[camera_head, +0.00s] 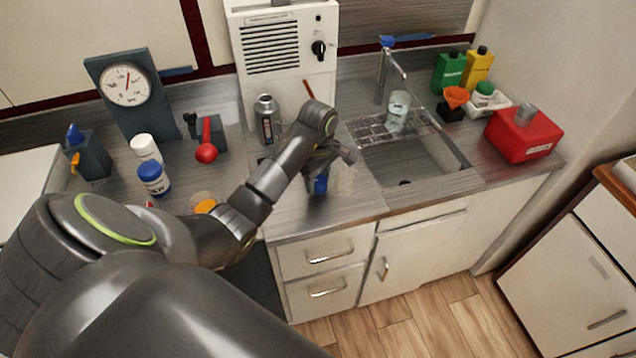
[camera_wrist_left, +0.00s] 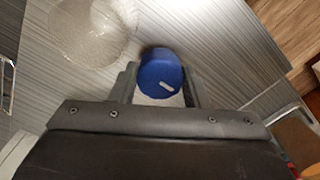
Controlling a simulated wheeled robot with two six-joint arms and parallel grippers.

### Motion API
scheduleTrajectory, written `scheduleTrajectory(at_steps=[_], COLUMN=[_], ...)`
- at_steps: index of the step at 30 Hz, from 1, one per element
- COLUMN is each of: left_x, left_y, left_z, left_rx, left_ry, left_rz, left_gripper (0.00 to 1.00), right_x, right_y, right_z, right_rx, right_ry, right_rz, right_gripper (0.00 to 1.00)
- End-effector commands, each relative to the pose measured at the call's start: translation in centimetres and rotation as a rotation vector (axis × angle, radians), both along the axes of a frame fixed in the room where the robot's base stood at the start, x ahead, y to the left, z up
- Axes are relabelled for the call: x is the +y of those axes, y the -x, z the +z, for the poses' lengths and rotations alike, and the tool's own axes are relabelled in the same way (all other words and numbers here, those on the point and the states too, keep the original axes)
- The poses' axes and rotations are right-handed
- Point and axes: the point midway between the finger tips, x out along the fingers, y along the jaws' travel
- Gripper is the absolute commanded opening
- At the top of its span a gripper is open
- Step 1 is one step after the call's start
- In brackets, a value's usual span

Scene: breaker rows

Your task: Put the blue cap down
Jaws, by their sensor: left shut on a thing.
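The blue cap (camera_wrist_left: 161,74) is between the two fingers of my left gripper (camera_wrist_left: 162,88), which is shut on it. A small pale mark shows on the cap, and something white shows just below it. In the head view the cap (camera_head: 321,185) shows as a small blue patch under my left gripper (camera_head: 325,172), over the counter strip left of the sink. The gripper and wrist hide part of it. I cannot tell whether it touches the counter. My right gripper is not in view.
A clear glass (camera_head: 345,180) stands close to the right of the cap; it also shows in the wrist view (camera_wrist_left: 92,30). The sink (camera_head: 425,150) is to the right. A metal bottle (camera_head: 266,120) and white jars (camera_head: 145,148) stand behind and left. The counter's front edge is close.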

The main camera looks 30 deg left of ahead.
Motion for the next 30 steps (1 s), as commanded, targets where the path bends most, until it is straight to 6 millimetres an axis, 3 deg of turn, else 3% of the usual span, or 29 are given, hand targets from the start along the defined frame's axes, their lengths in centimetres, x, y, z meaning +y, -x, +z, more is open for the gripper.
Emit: scheduleTrajectory(at_steps=[14, 15, 19, 30], left_x=[-0.01, -0.01, 0.00, 0.01], left_y=[-0.04, -0.04, -0.03, -0.03], left_z=[-1.15, -0.98, -0.96, -0.59], left_rx=[-0.002, -0.002, -0.002, -0.002], left_ry=[-0.001, -0.001, -0.001, -0.001], left_rz=[-0.002, -0.002, -0.001, -0.001], left_gripper=[0.22, 0.46, 0.63, 0.64], right_x=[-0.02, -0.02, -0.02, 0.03], right_y=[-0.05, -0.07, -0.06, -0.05], right_z=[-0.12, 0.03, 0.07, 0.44], right_rx=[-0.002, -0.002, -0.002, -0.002], right_ry=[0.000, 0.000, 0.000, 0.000], right_rz=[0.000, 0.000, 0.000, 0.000], right_gripper=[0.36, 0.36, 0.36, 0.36])
